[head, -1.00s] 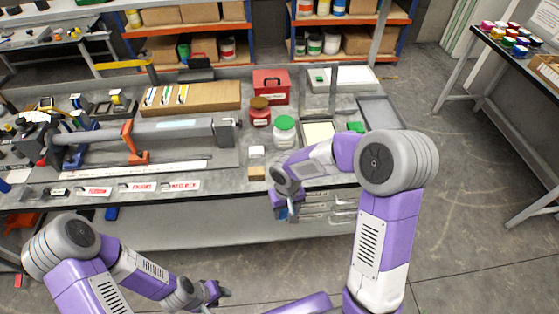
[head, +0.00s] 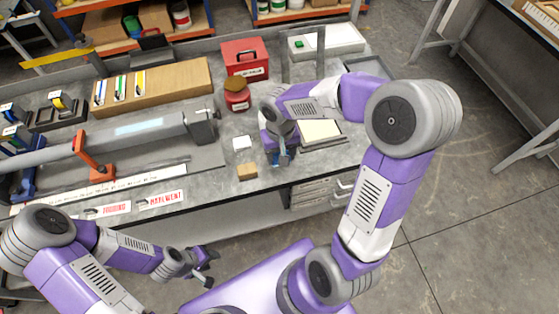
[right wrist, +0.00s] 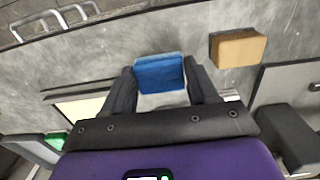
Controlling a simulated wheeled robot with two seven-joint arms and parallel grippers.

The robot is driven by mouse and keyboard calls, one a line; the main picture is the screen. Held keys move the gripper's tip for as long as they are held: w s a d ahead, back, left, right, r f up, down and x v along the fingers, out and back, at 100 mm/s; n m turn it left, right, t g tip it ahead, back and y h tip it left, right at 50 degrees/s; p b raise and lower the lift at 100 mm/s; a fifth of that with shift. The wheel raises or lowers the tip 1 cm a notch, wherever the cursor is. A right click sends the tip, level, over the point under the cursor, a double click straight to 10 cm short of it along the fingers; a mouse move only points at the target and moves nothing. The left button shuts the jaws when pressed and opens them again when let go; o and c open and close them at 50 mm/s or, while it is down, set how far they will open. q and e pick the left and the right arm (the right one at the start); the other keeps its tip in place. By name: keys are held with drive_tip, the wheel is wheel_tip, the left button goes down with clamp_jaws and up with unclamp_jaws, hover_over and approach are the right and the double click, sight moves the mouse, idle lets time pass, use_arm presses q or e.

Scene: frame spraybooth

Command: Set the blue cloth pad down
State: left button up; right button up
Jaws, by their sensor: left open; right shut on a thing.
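The blue cloth pad (right wrist: 160,74) is between the fingers of my right gripper (right wrist: 163,84) in the right wrist view. My right gripper (head: 281,158) is shut on it, over the bench top near the front edge. In the head view, only a bit of blue shows below the gripper. I cannot tell whether the pad touches the bench. My left gripper (head: 207,267) is open and empty, in front of the bench and away from its top.
A tan block (head: 247,171) and a white block (head: 242,142) are left of my right gripper. A cream-coloured tray (head: 320,131) lies to its right. A red jar (head: 237,97) and a red box (head: 245,58) stand behind. Bare bench top (head: 225,181) shows near the front edge.

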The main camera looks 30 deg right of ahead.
wheel_tip(320, 180, down, 3)
drive_tip(key=shift+f+b, duration=0.2)
drive_tip(key=shift+b, duration=0.2)
drive_tip(key=shift+w+f, duration=0.1)
drive_tip(key=shift+f, duration=0.15)
drive_tip(key=shift+f, duration=0.2)
drive_tip(key=o, duration=1)
drive_tip(key=shift+r, duration=0.1)
